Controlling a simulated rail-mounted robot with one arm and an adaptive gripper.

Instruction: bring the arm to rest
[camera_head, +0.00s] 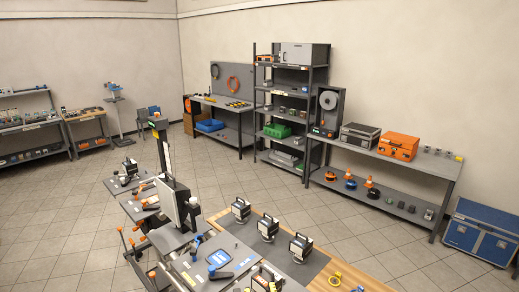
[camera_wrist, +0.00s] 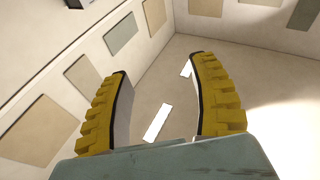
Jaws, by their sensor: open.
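My gripper (camera_wrist: 157,66) shows in the wrist view with two yellow, ribbed fingers spread wide apart. Nothing is between the fingers, and they touch nothing that I can see. Behind them are only pale walls with flat panels (camera_wrist: 124,33) and white light strips (camera_wrist: 157,123), so the wrist camera faces away from the benches. I cannot make out my gripper for certain in the head view.
In the head view, a workbench (camera_head: 318,270) with several dark devices (camera_head: 267,228) stands in front. A shelf rack (camera_head: 287,100), a long bench with an orange case (camera_head: 398,146) and a blue case (camera_head: 482,232) line the wall. Tiled floor (camera_head: 300,190) lies open between.

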